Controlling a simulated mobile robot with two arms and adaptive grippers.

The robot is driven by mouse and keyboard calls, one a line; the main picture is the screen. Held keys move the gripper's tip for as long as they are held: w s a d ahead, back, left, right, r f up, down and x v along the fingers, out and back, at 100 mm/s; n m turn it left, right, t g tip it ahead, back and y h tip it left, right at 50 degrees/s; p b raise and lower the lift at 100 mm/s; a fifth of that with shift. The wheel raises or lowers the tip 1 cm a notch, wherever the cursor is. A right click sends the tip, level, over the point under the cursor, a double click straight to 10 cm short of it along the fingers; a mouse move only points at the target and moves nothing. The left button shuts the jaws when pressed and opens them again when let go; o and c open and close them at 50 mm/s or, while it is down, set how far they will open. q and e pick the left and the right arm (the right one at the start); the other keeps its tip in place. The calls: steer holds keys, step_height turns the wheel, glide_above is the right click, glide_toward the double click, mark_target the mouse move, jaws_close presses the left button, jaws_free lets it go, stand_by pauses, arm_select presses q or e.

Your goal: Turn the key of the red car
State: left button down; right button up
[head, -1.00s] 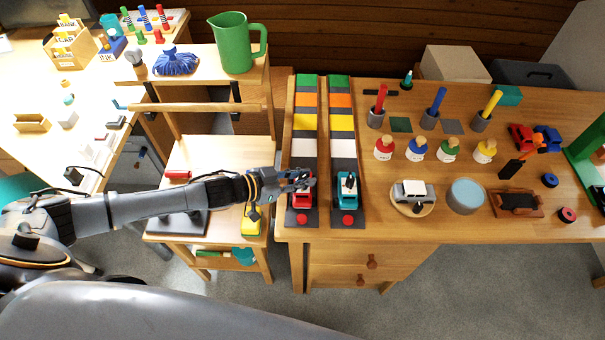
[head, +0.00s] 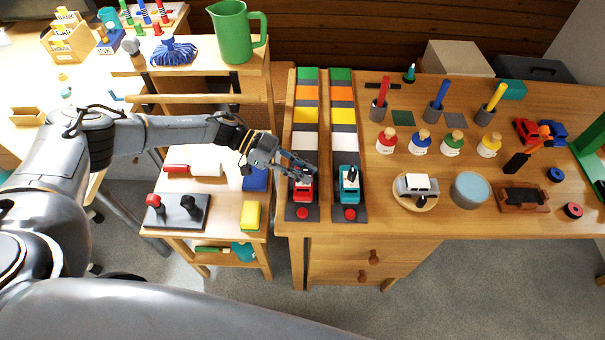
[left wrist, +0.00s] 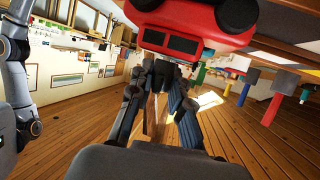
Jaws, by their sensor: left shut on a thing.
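The red car (head: 303,193) sits at the near end of the left striped track (head: 308,147), just behind a red button (head: 302,213). It fills the top of the left wrist view (left wrist: 188,22). My left gripper (head: 301,172) reaches in from the left, with its fingers at the car's far end. In the left wrist view its fingers (left wrist: 163,68) meet close against the car. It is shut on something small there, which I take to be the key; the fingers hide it. My right gripper is not in view.
A teal car (head: 349,184) stands on the right striped track (head: 343,146), close beside. A white car on a round base (head: 417,186) and a grey-blue round block (head: 469,189) are further right. Several bottle-shaped figures stand behind. A side table with levers (head: 178,212) is left.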

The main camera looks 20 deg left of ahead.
arm_select(q)
steer(key=shift+d+m+g+b, duration=0.1)
steer(key=shift+m+g+b, duration=0.65)
steer(key=shift+g, duration=0.25)
steer(key=c, duration=1.2)
jaws_free()
steer(key=v, duration=0.7)
steer(key=shift+a, duration=0.2)
